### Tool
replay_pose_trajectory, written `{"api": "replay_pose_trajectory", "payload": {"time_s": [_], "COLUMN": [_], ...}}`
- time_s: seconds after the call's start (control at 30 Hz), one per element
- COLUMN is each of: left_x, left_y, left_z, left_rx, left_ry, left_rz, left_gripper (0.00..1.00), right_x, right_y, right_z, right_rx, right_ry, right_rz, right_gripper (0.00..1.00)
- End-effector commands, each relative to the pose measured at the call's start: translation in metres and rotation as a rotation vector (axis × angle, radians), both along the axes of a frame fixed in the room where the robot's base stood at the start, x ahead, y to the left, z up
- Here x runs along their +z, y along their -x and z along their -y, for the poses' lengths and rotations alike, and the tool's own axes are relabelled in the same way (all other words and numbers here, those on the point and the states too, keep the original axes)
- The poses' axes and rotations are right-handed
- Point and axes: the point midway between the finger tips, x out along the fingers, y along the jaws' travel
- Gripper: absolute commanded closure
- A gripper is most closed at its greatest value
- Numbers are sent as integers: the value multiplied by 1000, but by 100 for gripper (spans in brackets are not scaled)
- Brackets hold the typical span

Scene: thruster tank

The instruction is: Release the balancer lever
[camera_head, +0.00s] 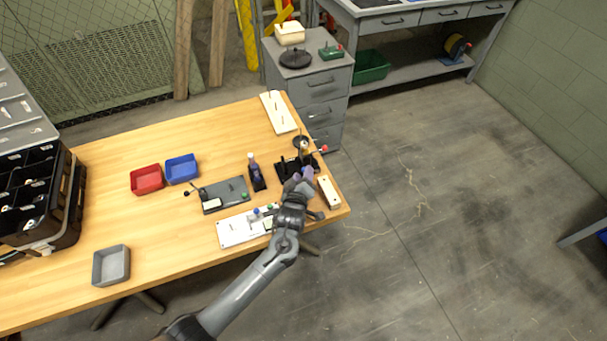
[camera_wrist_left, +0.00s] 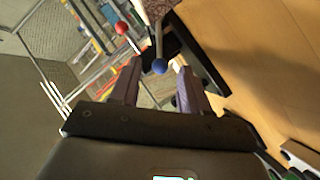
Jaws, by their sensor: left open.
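A black device (camera_head: 284,167), which looks like the balancer, stands near the right end of the wooden table. A red knob (camera_head: 323,148) sticks out at its right, and the red knob shows at the upper left in the left wrist view (camera_wrist_left: 122,28). A thin metal lever with a blue ball knob (camera_wrist_left: 160,66) lies between my left fingertips in the left wrist view; I cannot tell whether they touch it. My left gripper (camera_head: 304,173) is open at the device and hides part of it in the head view. My right gripper is not in view.
A small bottle (camera_head: 257,175), a dark grey fixture (camera_head: 228,194), a white board (camera_head: 235,229) and a pale block (camera_head: 329,192) stand close by. Red (camera_head: 146,180) and blue (camera_head: 182,169) bins sit to the left. The table's right edge is near the gripper.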

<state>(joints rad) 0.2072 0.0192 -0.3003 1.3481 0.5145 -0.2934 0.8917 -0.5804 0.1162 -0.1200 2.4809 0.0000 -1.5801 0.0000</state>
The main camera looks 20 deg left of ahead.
Motion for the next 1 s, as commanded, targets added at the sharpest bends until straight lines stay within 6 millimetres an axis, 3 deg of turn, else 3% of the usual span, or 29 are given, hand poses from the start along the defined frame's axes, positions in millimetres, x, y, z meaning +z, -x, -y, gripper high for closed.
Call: {"api": "replay_pose_trajectory", "payload": {"time_s": [0.2, 0.53, 0.57, 0.83, 1.0], "left_x": [-5, -5, -5, -5, -4], "left_y": [-16, -18, -18, -18, -18], "left_z": [-4, -5, -5, -5, -4], "left_rx": [-1, 0, 0, -1, -1], "left_ry": [-2, -1, -1, -1, -4], "left_rz": [0, 0, 0, -1, -3], "left_gripper": [54, 54, 56, 97, 100], "right_x": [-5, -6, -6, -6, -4], "right_y": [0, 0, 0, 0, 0], "right_z": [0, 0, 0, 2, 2], "right_rx": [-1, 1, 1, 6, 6], "right_ry": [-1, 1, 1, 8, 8], "right_rz": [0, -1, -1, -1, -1], "right_gripper": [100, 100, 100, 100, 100]}}
